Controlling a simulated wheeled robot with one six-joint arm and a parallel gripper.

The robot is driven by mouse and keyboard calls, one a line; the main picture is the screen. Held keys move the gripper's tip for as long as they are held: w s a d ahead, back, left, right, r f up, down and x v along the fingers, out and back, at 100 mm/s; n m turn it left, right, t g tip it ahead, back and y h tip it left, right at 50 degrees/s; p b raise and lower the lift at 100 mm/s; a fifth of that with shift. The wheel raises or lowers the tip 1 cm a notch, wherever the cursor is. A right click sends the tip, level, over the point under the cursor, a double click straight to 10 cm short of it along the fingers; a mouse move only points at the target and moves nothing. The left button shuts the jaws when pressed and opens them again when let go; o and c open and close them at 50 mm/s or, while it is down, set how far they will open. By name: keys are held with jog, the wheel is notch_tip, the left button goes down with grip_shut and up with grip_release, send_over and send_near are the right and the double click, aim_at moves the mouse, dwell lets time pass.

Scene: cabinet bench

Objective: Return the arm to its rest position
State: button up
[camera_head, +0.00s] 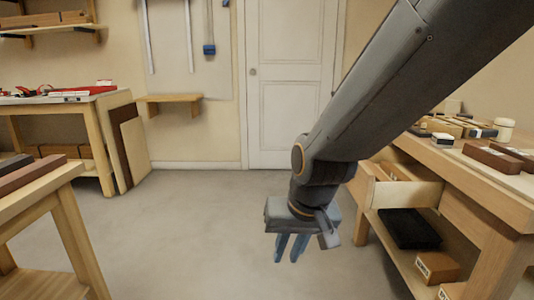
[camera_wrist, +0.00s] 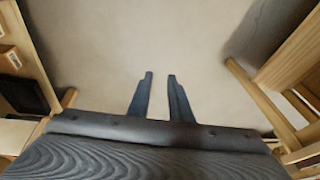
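My gripper (camera_head: 291,247) hangs at the end of my grey arm in the head view, pointing down over the bare floor between the benches. In the wrist view my gripper (camera_wrist: 160,76) shows two dark blue fingers with a gap between them. Nothing is between the fingers. The gripper is apart from the furniture and touches nothing that I can see.
A wooden bench (camera_head: 487,196) with an open drawer (camera_head: 405,192) stands close on the right; a black tray (camera_head: 409,229) and boxes are on its shelf. Another wooden table (camera_head: 38,190) is at the left front. The grey floor (camera_head: 195,225) between them is clear up to the white door (camera_head: 290,85).

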jog(key=s+d+r+n+g+h, duration=0.1)
jog(key=s+d+r+n+g, duration=0.15)
jog(key=s, duration=1.05)
jog(key=d+r+m+p, duration=0.3)
jog(key=d+r+p, duration=0.9)
jog(key=p, duration=1)
jog(key=shift+s+d+r+g+h, duration=0.3)
jog(key=shift+r+g+h, duration=0.15)
jog(key=shift+r, duration=0.35)
jog(key=shift+a+m, duration=0.1)
jog(key=shift+m, duration=0.15)
